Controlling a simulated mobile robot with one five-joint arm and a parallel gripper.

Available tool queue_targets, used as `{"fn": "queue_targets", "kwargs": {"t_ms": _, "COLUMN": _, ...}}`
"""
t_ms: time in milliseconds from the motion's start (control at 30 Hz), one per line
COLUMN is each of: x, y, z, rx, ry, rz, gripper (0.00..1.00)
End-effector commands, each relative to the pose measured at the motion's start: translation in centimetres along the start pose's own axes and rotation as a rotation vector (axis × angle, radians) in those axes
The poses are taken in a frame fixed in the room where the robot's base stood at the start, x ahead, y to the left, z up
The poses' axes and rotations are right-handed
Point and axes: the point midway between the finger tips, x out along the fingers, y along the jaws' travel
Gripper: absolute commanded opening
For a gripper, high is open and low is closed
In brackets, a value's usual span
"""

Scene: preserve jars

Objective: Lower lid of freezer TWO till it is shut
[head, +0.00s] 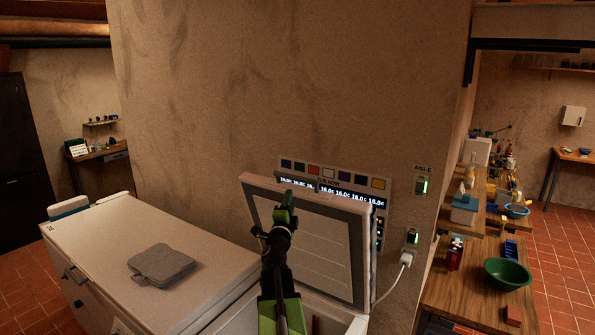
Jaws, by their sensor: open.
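A white chest freezer (335,312) stands low in the middle of the head view with its lid (328,252) raised, nearly upright against the wall side. No number is readable on it, so I cannot tell from a label that it is freezer TWO. My gripper (288,200) is at the lid's upper edge in the picture, in front of its inner face. It is open; whether it touches the lid I cannot tell. My arm hides part of the lid and of the freezer's opening. Something red shows inside the opening.
A shut white freezer (90,235) stands to the left with a grey flat case (162,265) on its lid. A panel with coloured squares and displays (333,172) is on the wall behind. A plug and cord (405,262) hang right of the lid. A wooden bench (465,290) with a green bowl (508,273) stands at right.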

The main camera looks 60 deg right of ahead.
Motion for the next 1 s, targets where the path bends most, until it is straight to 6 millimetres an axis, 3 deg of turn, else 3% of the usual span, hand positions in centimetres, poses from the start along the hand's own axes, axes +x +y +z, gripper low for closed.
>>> {"fn": "queue_targets", "kwargs": {"t_ms": 600, "x": 14.5, "y": -0.2, "z": 0.1, "rx": -0.003, "ry": -0.002, "rz": 0.0, "gripper": 0.41}}
{"fn": "queue_targets", "kwargs": {"t_ms": 800, "x": 16.7, "y": 0.0, "z": 0.1, "rx": -0.003, "ry": -0.003, "rz": 0.001, "gripper": 0.41}}
{"fn": "queue_targets", "kwargs": {"t_ms": 1000, "x": 17.0, "y": 0.1, "z": 0.0, "rx": -0.003, "ry": -0.003, "rz": 0.001, "gripper": 0.41}}
